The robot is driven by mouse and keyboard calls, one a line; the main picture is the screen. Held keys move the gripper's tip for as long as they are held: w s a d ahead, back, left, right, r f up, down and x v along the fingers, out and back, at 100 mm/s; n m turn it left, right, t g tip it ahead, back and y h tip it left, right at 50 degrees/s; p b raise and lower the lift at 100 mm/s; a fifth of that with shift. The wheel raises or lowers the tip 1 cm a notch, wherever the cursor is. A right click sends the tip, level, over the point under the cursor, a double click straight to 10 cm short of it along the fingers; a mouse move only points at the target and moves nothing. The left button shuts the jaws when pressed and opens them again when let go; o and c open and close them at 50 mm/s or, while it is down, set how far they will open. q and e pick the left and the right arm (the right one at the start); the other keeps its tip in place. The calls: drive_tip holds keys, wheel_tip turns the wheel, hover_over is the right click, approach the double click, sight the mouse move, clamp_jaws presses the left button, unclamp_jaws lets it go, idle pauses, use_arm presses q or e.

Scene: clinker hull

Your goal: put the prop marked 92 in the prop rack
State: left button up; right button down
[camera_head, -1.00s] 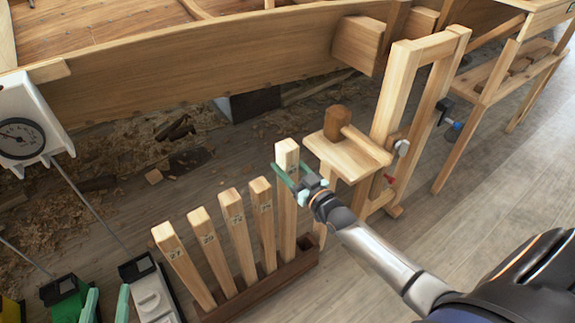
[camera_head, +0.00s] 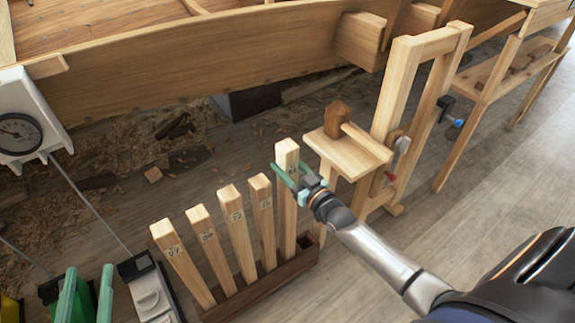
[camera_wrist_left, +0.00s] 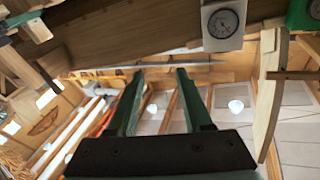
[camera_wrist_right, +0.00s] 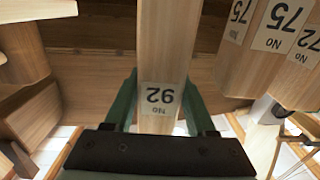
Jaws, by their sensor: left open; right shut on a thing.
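The prop marked 92 (camera_wrist_right: 160,60) is a pale square timber with its label upside down in the right wrist view. In the head view this prop (camera_head: 287,205) stands nearly upright at the right end of the dark wooden prop rack (camera_head: 287,276). My right gripper (camera_head: 290,178) is shut on its upper part. Its foot meets the rack beside a dark opening; I cannot tell whether it is fully seated. My left gripper (camera_head: 86,293) is open and empty at the lower left, with both fingers apart in the left wrist view (camera_wrist_left: 156,75).
Several other numbered props (camera_head: 235,225) stand in the rack to the left of prop 92. A small bench with a mallet (camera_head: 338,120) and a wooden frame (camera_head: 395,95) stand close behind and right. The plank hull (camera_head: 220,60) runs behind.

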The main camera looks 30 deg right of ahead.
use_arm(q)
drive_tip(key=s+r+m+t+h+b, duration=0.1)
drive_tip(key=s+r+m+h+b, duration=0.1)
drive_tip(key=r, duration=0.5)
drive_tip(key=s+d+r+m+t+h+b, duration=0.1)
drive_tip(key=s+r+m+t+h+b, duration=0.1)
drive_tip(key=s+r+m+h, duration=0.3)
drive_tip(key=shift+d+r+t+h, duration=0.3)
drive_tip(key=shift+r+h, duration=0.55)
drive_tip(key=shift+h, duration=0.35)
idle(0.8)
drive_tip(key=shift+s, duration=0.1)
